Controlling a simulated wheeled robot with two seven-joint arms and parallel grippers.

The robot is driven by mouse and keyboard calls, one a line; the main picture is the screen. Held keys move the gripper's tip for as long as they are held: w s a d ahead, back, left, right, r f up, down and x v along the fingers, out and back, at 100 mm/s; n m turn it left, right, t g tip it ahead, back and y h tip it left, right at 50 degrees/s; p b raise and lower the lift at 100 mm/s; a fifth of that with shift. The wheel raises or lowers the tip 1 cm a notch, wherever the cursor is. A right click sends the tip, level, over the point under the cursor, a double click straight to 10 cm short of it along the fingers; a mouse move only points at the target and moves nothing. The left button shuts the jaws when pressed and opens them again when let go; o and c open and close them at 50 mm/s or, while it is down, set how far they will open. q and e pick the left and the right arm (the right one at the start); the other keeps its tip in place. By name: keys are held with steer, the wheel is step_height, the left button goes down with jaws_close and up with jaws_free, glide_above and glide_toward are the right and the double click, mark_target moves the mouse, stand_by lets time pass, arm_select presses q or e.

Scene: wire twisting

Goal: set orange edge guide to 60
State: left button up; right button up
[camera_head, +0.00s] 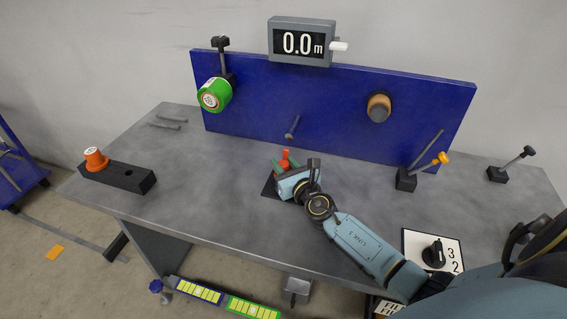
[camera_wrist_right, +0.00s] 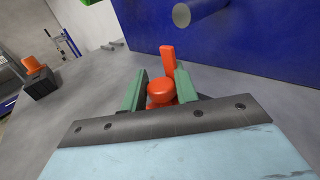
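In the head view, an orange-red upright piece (camera_head: 285,155) shows at my right gripper (camera_head: 279,165), in the middle of the bench. In the right wrist view, a round orange-red knob (camera_wrist_right: 161,91) sits between the green fingers of my right gripper (camera_wrist_right: 160,85), with a taller orange-red tab (camera_wrist_right: 168,58) behind it. The fingers are apart with the knob between them; whether they touch it is unclear. A dark base (camera_head: 268,188) is partly hidden under the gripper. No scale reading shows on this piece. My left gripper is not in view.
A blue panel (camera_head: 335,115) stands behind, with a green spool (camera_head: 214,94) and a display (camera_head: 302,42) reading 0.0 m. A black block (camera_head: 118,178) with an orange cone (camera_head: 95,160) is at left. A post with an orange-yellow knob (camera_head: 443,158) stands at right. The bench's left-centre (camera_head: 200,180) is clear.

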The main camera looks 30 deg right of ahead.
jaws_close()
steer(key=shift+s+a+p, duration=0.6)
steer(key=shift+s+a, duration=0.5)
steer(key=shift+a, duration=0.15)
steer(key=shift+a+f, duration=0.1)
steer(key=shift+f, duration=0.05)
steer(key=shift+o, duration=2.4)
jaws_free()
steer(key=shift+s, duration=0.1)
steer(key=s, duration=0.8)
steer(key=s+a, duration=0.1)
steer(key=s, duration=0.4)
steer(key=shift+s+b, duration=0.1)
steer(key=shift+b, duration=0.3)
